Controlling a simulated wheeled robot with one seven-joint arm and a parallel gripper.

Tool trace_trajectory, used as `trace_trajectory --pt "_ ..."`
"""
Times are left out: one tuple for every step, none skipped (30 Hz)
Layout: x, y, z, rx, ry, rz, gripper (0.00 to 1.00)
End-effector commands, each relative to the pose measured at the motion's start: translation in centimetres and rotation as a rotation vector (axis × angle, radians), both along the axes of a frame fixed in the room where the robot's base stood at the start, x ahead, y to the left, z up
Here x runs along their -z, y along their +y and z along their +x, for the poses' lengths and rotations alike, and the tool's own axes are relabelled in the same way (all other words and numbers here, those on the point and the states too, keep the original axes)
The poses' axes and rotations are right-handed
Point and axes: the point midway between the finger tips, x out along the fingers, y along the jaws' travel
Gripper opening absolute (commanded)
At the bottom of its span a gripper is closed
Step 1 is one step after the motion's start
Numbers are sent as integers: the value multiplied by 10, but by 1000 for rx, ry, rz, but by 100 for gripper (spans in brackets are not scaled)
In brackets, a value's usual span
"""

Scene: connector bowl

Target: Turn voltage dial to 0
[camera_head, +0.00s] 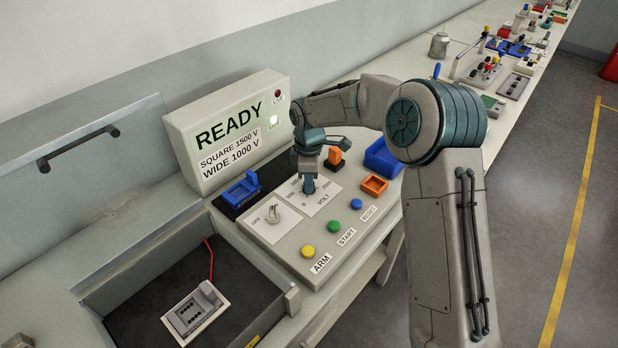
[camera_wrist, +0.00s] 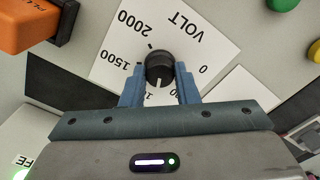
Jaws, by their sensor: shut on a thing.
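The voltage dial (camera_wrist: 159,66) is a black round knob on a white plate marked VOLT (camera_wrist: 205,45). I cannot clearly tell where the knob's pointer stands. In the head view my gripper (camera_head: 308,187) points down onto the VOLT plate (camera_head: 322,203) and hides most of the dial.
A toggle switch (camera_head: 272,214) stands left of the dial. Yellow, green and blue buttons, ARM (camera_head: 307,252), START (camera_head: 334,227) and RESET (camera_head: 357,204), line the front. Blue (camera_head: 243,190) and orange (camera_head: 374,186) holders sit nearby. The display (camera_head: 228,130) reads READY, with a green light lit.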

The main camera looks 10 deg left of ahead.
Motion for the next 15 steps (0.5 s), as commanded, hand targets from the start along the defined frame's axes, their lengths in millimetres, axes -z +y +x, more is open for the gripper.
trace_trajectory --pt "-3 1 2 -42 -5 6 5" --pt "-4 1 2 -70 -5 6 5" --pt "-4 1 2 -108 -6 6 5" --pt "-4 1 2 -137 -6 6 5" --pt "-4 1 2 -165 -6 5 5" --pt "-4 1 2 -203 -6 5 5" --pt "-4 1 1 -232 -6 5 5" --pt "-4 2 1 -261 -6 5 5" --pt "-4 2 1 -299 -6 5 5" --pt "-4 1 2 -327 -6 5 5" --pt "-4 1 2 -355 -6 4 5" --pt "-4 1 2 -393 -6 5 5" --pt "-4 1 1 -421 -6 5 5" --pt "-4 2 1 -450 -6 5 5" --pt "-4 2 1 -489 -6 4 5"
